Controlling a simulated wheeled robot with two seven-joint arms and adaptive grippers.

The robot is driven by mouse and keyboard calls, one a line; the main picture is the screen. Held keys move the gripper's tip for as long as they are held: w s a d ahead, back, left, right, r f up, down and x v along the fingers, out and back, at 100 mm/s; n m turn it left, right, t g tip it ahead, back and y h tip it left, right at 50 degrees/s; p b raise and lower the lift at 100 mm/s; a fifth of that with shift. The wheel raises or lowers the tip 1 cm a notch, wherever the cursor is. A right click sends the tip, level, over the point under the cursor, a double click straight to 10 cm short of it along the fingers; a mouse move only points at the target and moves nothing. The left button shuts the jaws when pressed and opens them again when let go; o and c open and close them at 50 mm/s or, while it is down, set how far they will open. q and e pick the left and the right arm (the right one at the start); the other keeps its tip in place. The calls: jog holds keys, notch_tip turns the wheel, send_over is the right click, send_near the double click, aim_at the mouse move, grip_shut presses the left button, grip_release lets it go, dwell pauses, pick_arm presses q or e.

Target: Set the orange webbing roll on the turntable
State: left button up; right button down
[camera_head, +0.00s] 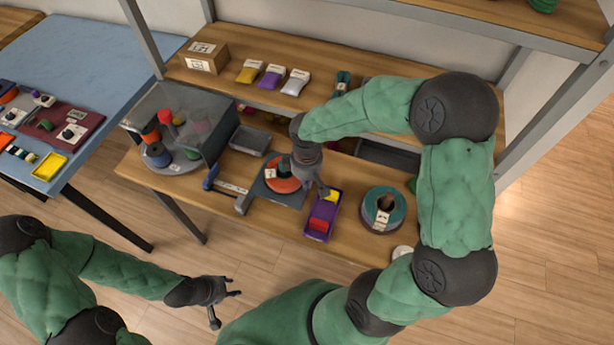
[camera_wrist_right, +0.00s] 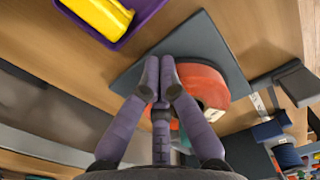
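The orange webbing roll (camera_head: 283,180), with a white label, lies on a dark square plate (camera_head: 262,193) mid-bench; the roll also shows in the right wrist view (camera_wrist_right: 205,85). The turntable seems to be the grey disc (camera_head: 180,168) under a clear hood at the bench's left, bearing several spools. My right gripper (camera_head: 318,188) is at the roll's right side. In the right wrist view its fingers (camera_wrist_right: 160,80) are close together and cover part of the roll; their grip is unclear. My left gripper (camera_head: 228,300) is empty, fingers spread, in front of the bench.
A purple tray (camera_head: 309,229) with yellow and red pieces stands right of the plate. A green-grey roll (camera_head: 383,210) lies further right. A grey bin (camera_head: 250,140) and a blue-handled tool (camera_head: 211,178) lie between hood and plate. The hood's walls (camera_head: 215,130) are an obstacle.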

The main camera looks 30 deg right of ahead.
jog(key=shift+f, duration=1.1)
jog(key=shift+w, duration=0.1)
jog(key=shift+w+a, duration=0.4)
jog(key=shift+w, duration=0.2)
jog(key=shift+r, duration=0.15)
jog(key=shift+w+r+p, duration=0.15)
jog(key=shift+r+p, duration=0.2)
jog(key=shift+r, duration=0.1)
notch_tip(320, 180, up, 9)
jog(key=p, duration=0.7)
jog(key=shift+s, duration=0.3)
